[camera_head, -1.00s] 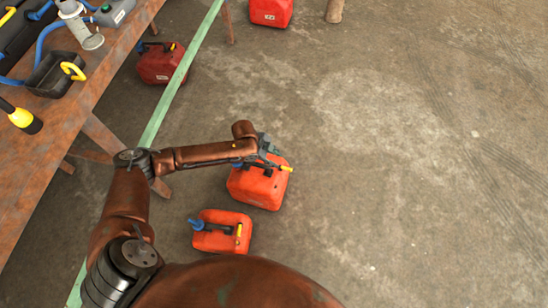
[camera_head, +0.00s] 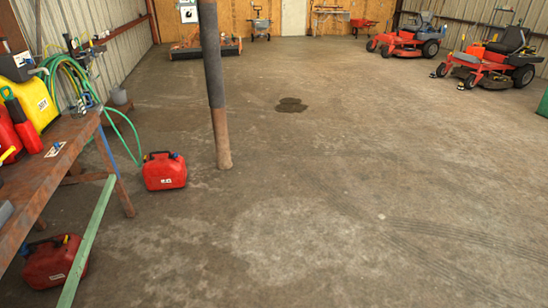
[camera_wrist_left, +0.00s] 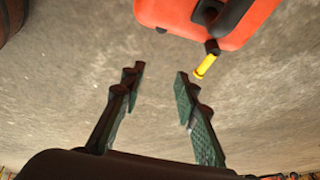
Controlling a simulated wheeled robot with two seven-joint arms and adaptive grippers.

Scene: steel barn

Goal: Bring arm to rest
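In the left wrist view my left gripper (camera_wrist_left: 158,90) is open, its two dark fingers with green pads apart and nothing between them. A red fuel can (camera_wrist_left: 205,18) with a yellow spout tip lies beyond the fingers at the top of that view, apart from them. Neither of my arms nor grippers shows in the head view. My right gripper is in no view.
Red fuel cans stand near a post (camera_head: 165,171) and by the bench (camera_head: 55,262). A post (camera_head: 214,90) rises mid-left. Red mowers (camera_head: 405,42) stand far right. The floor is open.

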